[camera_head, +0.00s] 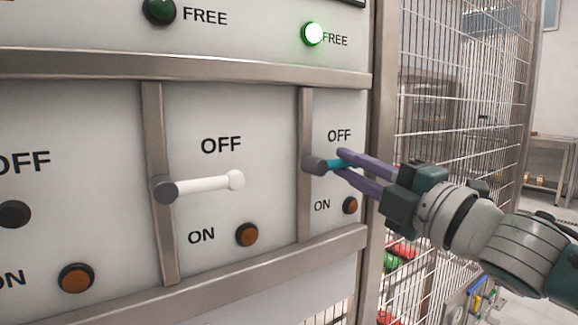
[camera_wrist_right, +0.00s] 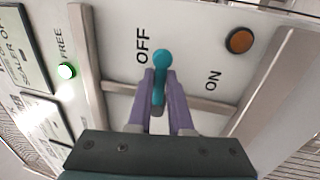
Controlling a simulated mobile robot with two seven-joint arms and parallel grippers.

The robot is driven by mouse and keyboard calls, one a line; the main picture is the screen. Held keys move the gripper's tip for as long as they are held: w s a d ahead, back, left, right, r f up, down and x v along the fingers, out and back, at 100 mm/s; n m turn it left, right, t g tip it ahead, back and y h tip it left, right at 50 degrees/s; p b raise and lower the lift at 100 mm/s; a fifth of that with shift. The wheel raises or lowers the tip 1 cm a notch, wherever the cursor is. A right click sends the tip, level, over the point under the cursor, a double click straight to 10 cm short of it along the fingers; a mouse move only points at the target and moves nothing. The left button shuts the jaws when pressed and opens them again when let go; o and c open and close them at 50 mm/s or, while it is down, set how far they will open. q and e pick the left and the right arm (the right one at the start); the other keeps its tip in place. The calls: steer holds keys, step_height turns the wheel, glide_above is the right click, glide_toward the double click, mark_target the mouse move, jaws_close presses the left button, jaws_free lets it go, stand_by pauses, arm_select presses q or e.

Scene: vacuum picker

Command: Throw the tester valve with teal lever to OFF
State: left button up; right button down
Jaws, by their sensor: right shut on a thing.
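The teal lever (camera_head: 334,164) is on the rightmost valve of the grey panel, on a dark round pivot (camera_head: 314,165). It sticks out to the right, roughly level, between the OFF label (camera_head: 339,135) above and the ON label (camera_head: 322,205) below. My right gripper (camera_head: 343,162) is shut on the teal lever with its purple fingers. In the right wrist view the teal lever (camera_wrist_right: 161,75) lies between the two fingers (camera_wrist_right: 160,98), its knob beyond the tips. The fingers hide part of the lever. My left gripper is not in view.
A green FREE lamp (camera_head: 312,33) is lit above the teal valve; the orange lamp (camera_head: 350,205) beside ON looks dim. A wire mesh fence (camera_head: 455,90) stands right of the panel.

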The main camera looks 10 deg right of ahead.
steer(key=c, duration=0.8)
jaws_free()
steer(key=shift+c, duration=0.2)
steer(key=v, duration=1)
